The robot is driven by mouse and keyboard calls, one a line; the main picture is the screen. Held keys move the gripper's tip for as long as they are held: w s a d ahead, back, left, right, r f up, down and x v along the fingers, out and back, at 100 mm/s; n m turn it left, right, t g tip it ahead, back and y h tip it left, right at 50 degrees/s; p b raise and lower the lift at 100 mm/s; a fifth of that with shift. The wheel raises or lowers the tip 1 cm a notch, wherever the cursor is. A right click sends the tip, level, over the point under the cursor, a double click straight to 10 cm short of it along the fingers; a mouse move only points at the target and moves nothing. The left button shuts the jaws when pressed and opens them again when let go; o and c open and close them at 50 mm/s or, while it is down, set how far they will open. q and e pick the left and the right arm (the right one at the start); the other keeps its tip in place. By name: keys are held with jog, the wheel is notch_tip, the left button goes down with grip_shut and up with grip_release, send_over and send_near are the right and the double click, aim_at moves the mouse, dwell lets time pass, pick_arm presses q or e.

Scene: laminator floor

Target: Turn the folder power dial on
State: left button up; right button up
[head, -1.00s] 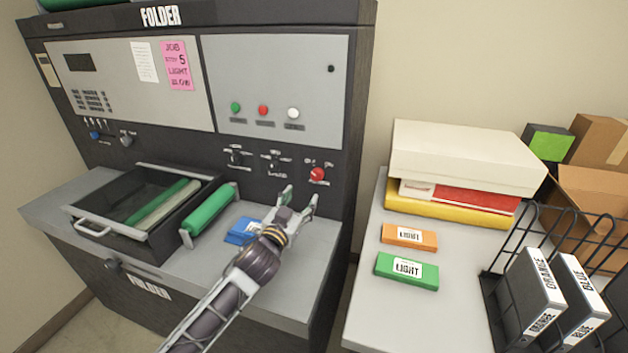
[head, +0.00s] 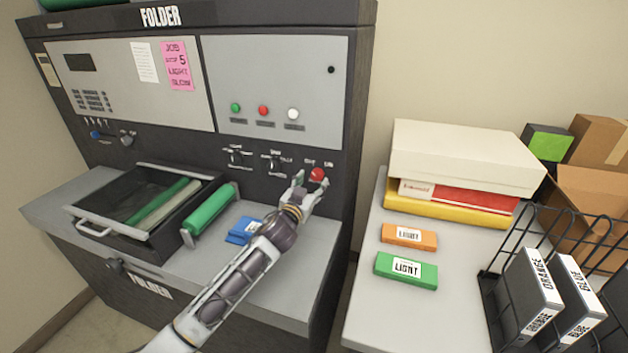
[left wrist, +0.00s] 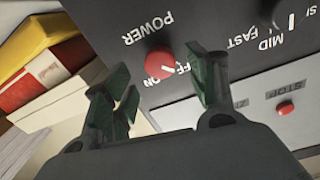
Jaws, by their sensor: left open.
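The folder (head: 290,60) is a large dark machine with grey panels. Its power dial is a red round knob (head: 317,174) at the lower right of the front face. In the left wrist view the dial (left wrist: 160,64) sits under the word POWER, with OFF and ON lettering beside it and a pale pointer line on its face. My left gripper (head: 311,184) is open right in front of the dial, with its fingers to either side in the left wrist view (left wrist: 165,90). I cannot tell whether they touch it. My right gripper is not in view.
Other small knobs (head: 272,164) sit left of the dial. Green, red and white buttons (head: 263,111) are above. A blue pack (head: 243,231) lies on the machine's shelf. A side table (head: 455,310) at right holds boxes and a black wire rack (head: 487,285).

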aim_at(318, 174)
pick_arm(q)
jog(key=shift+x, duration=1.4)
jog(key=c, duration=1.1)
